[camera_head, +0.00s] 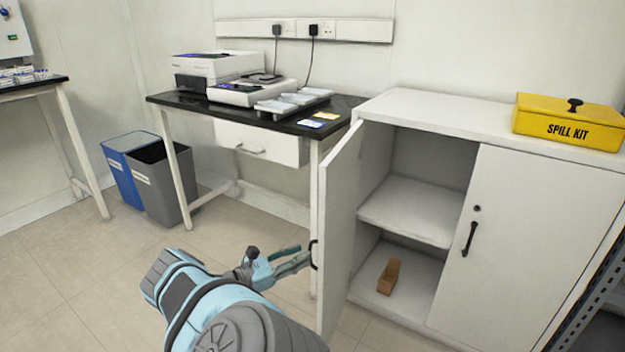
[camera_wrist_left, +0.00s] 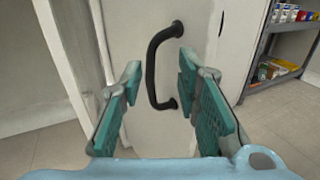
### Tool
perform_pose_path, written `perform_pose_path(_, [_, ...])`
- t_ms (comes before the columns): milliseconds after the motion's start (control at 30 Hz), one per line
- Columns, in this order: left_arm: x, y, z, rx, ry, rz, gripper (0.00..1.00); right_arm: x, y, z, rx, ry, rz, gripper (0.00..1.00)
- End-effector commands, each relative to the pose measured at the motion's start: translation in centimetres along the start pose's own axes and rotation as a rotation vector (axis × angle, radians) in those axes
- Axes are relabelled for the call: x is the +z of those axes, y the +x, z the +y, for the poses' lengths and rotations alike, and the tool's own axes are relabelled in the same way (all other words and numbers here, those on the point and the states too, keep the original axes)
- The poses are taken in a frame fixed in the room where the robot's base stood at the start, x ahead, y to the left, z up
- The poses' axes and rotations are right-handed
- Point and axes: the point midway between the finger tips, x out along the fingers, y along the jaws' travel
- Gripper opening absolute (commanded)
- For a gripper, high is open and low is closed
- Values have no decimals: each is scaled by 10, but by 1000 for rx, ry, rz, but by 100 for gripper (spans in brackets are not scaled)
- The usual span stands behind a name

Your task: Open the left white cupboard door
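The white cupboard's left door (camera_head: 338,225) stands wide open, swung out toward me and seen nearly edge-on. Its black handle (camera_head: 314,254) is on the outer face and shows large in the left wrist view (camera_wrist_left: 152,70). My left gripper (camera_head: 298,260) is at the handle, on the left of the door. In the left wrist view, its teal fingers (camera_wrist_left: 160,72) are apart, one on each side of the handle, with gaps visible. The right door (camera_head: 510,240) is shut. My right gripper is in neither view.
Inside the cupboard are a shelf (camera_head: 410,210) and a small brown block (camera_head: 389,277) at the bottom. A yellow spill kit (camera_head: 570,122) sits on top. A black-topped bench (camera_head: 190,101) with a drawer (camera_head: 258,142) stands behind the open door. Bins (camera_head: 165,185) stand at left.

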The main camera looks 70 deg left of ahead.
Motion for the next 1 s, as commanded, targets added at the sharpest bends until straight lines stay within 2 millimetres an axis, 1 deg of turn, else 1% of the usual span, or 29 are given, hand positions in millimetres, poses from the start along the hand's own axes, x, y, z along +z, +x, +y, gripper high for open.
perform_pose_path(33, [-2,-14,1,2,-1,6,29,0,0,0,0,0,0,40])
perform_pose_path(133, [-3,-38,0,2,-1,7,29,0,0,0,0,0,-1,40])
perform_pose_path(200, [-4,-50,1,1,-2,7,29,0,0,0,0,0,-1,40])
perform_pose_path(300, [-4,-59,1,0,-2,8,29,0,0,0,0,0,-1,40])
perform_pose_path(900, [-4,-60,1,0,-1,9,29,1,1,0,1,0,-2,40])
perform_pose_path(967, [-4,-60,1,1,23,9,29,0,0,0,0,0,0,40])
perform_pose_path(1000, [0,-60,9,39,41,-10,29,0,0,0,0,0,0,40])
